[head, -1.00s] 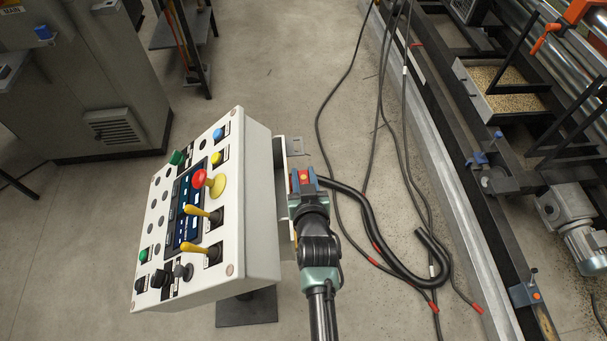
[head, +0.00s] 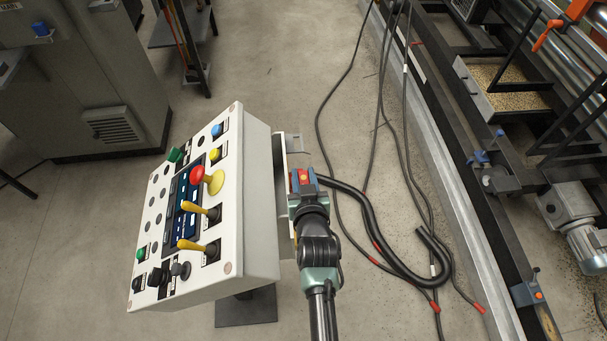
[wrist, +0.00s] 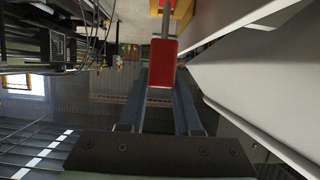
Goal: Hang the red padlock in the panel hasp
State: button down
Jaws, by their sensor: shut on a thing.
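The red padlock (head: 303,177) shows as a small red block between the fingertips of my gripper (head: 304,183), beside the right side of the control panel (head: 257,200). In the wrist view the padlock's red body (wrist: 162,63) sits at the ends of my two grey-blue fingers (wrist: 160,105), which are shut on it. A grey bar, perhaps its shackle, runs up from it. A grey bracket with a holed tab (head: 293,142) stands at the panel's right side, just beyond my gripper. It may be the hasp; I cannot tell whether the padlock touches it.
The panel's face carries yellow levers (head: 193,245), a red button (head: 197,174) and other knobs. Thick black hoses (head: 372,225) and cables lie on the floor to the right. A grey cabinet (head: 85,80) stands at the back left. Machinery lines the right side.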

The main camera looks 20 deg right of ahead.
jog(key=shift+f+b, duration=1.65)
jog(key=shift+f, duration=0.15)
jog(key=c, duration=0.5)
grip_release()
jog(key=shift+s+a+r, duration=0.2)
jog(key=shift+s+a, duration=0.05)
jog(key=shift+s, duration=0.3)
jog(key=v, duration=1.1)
jog(key=shift+s+d+r, duration=0.1)
jog(key=shift+s+r, duration=0.15)
jog(key=shift+s, duration=0.05)
